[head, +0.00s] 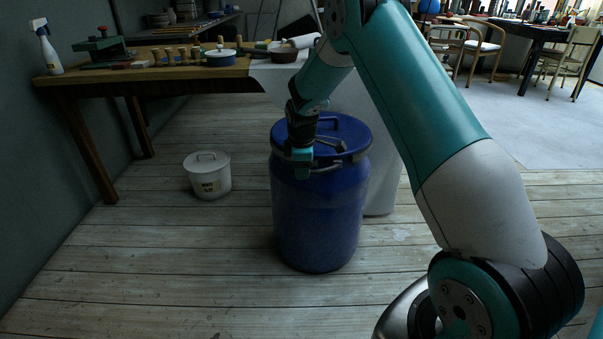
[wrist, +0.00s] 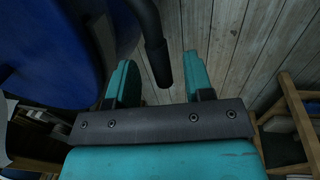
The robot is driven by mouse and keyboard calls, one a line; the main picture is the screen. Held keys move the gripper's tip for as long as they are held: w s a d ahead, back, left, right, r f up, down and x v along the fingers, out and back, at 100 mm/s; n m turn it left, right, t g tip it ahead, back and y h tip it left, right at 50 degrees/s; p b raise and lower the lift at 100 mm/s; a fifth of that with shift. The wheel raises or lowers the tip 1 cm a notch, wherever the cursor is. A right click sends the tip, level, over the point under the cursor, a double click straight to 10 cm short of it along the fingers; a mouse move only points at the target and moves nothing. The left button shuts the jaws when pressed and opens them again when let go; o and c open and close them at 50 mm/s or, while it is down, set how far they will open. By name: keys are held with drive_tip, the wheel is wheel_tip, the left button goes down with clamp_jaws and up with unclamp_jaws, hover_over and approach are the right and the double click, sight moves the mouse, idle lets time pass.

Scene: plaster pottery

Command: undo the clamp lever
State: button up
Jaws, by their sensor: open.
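A blue drum (head: 320,225) with a lid and a dark clamp band stands on the floor in the middle of the head view. My gripper (head: 302,168) is at the drum's near rim, pointing down. In the wrist view my gripper (wrist: 160,78) is open. The black clamp lever (wrist: 156,48) comes in from the top and its end lies between the two teal fingers, with a gap on each side. In the head view my gripper and wrist hide most of the lever.
A white lidded bucket (head: 208,176) stands on the plank floor left of the drum. A wooden workbench (head: 150,84) with tools and a pan is behind. The floor in front is clear.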

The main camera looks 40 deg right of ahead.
drive_tip(key=shift+w+f, duration=0.1)
drive_tip(key=shift+f, duration=0.4)
clamp_jaws()
